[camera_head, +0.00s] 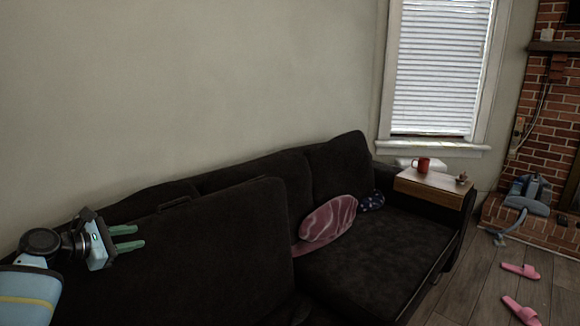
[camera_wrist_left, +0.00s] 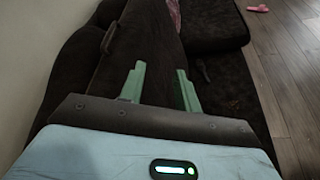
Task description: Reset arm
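My left gripper (camera_head: 126,239) comes in from the left in the head view, in front of the dark sofa's (camera_head: 205,235) left part. Its two green fingers are apart with nothing between them. In the left wrist view the fingers (camera_wrist_left: 160,88) are also spread and empty, with the dark sofa (camera_wrist_left: 215,35) behind them. My right gripper is in neither view.
A pink cushion (camera_head: 328,221) lies on the sofa. A wooden tray (camera_head: 432,188) on the right armrest bears a red mug (camera_head: 423,165). Pink slippers (camera_head: 520,270) lie on the wooden floor. A blue-grey object (camera_head: 527,195) stands by the brick fireplace (camera_head: 550,130).

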